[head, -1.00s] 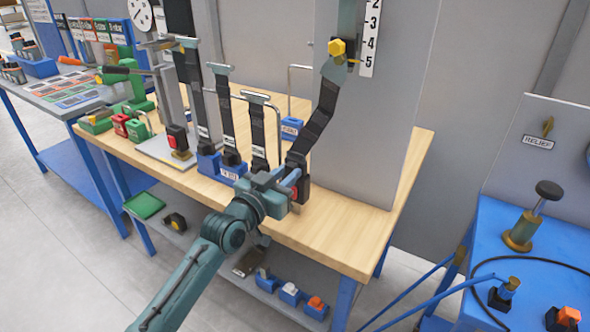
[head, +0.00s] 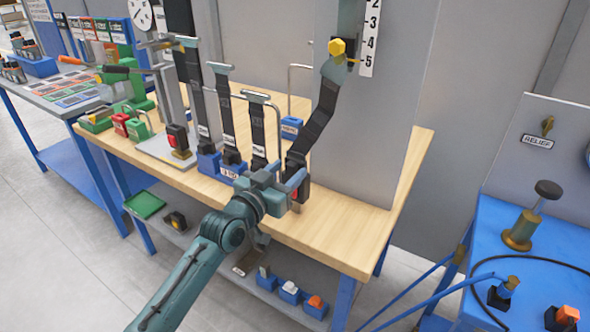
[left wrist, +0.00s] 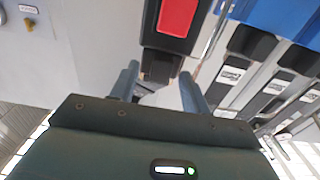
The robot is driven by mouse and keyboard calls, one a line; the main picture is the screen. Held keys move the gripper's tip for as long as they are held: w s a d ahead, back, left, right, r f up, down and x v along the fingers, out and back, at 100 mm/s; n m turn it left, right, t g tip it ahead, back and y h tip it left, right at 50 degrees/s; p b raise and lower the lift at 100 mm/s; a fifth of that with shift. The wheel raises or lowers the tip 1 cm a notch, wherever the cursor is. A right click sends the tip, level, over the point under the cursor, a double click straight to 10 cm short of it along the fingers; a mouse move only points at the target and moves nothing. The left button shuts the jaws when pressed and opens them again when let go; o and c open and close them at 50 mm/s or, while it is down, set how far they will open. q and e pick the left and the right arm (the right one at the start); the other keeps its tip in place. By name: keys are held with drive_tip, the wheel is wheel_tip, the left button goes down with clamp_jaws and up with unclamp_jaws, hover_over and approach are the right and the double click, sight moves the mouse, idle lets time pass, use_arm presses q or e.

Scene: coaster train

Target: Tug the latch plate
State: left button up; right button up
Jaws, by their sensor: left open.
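My left gripper (head: 287,177) is at the front edge of the wooden bench, beside the lower end of a black strap (head: 318,120). The strap hangs from a yellow knob (head: 337,47) on the grey upright panel. A black buckle with a red button (head: 296,194) sits at the gripper, partly hidden by it. In the left wrist view the red button (left wrist: 178,15) is beyond the fingers. The two fingers (left wrist: 160,88) are apart, with a dark narrow piece (left wrist: 158,64) showing between them. I cannot tell whether it is the latch plate or touches a finger. My right gripper is not in view.
Several black straps (head: 229,120) with metal tops stand left of the gripper on blue blocks (head: 208,162). Another red-button buckle (head: 178,138) is on a grey plate. The wooden bench (head: 345,235) is bare to the right. A blue cart (head: 480,255) stands further right.

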use_arm(q)
drive_tip(key=b+v, duration=0.1)
drive_tip(key=v, duration=1.2)
drive_tip(key=s+a+f+n+g+y, duration=0.2)
drive_tip(key=s+a+f+y, duration=0.1)
drive_tip(key=s+f, duration=0.7)
drive_tip(key=s+a+f+n+g+y+p, duration=0.1)
drive_tip(key=s+a+f+y, duration=0.3)
drive_tip(key=s+f, duration=0.6)
wheel_tip(320, 180, down, 4)
drive_tip(key=shift+a+r+n+g, duration=0.15)
drive_tip(key=shift+a+n+g, duration=0.4)
drive_tip(key=shift+a, duration=0.3)
drive_tip(key=shift+s, duration=0.1)
